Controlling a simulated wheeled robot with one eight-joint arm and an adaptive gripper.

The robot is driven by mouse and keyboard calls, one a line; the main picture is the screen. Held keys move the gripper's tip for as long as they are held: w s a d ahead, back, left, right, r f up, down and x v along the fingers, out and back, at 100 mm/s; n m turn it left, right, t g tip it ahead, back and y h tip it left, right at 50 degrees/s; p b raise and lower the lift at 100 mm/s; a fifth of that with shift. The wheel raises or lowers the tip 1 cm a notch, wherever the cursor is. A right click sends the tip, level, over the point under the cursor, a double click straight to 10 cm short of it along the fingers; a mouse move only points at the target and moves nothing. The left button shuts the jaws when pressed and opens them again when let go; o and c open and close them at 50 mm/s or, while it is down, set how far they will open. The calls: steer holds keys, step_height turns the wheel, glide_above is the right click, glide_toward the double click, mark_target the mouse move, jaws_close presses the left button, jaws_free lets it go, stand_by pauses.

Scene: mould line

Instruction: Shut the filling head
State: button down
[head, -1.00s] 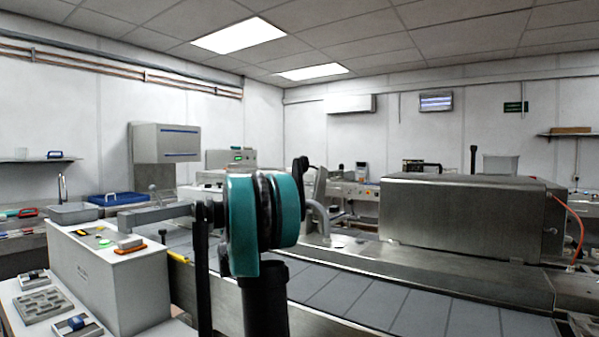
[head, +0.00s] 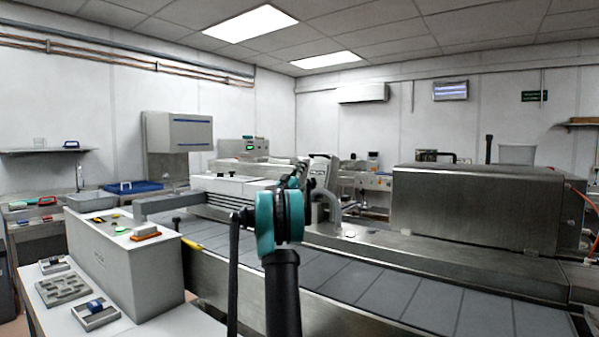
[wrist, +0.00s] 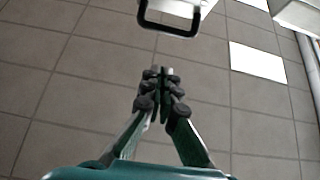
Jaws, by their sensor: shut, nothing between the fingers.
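The filling head appears to be the white and grey unit (head: 240,186) across the belt, left of centre in the head view. I cannot tell for sure which part of it swings or how far open it stands. My gripper (wrist: 162,72) is shut and empty in the wrist view, its dark fingertips together. A black U-shaped handle (wrist: 168,31) on a pale part shows just beyond the fingertips, apart from them in the picture. In the head view my teal and black arm stands in front of the line and hides part of the unit; the fingers are not clear there.
A grey tiled conveyor (head: 350,283) runs to the lower right. The wrist view faces ceiling tiles (wrist: 70,75).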

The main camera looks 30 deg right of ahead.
mark_target(312, 158)
steer(key=w+d+r, duration=0.2)
steer(key=d, duration=0.4)
steer(key=shift+w+d, duration=0.35)
steer(key=shift+w, duration=0.05)
steer(key=shift+d+r, duration=0.1)
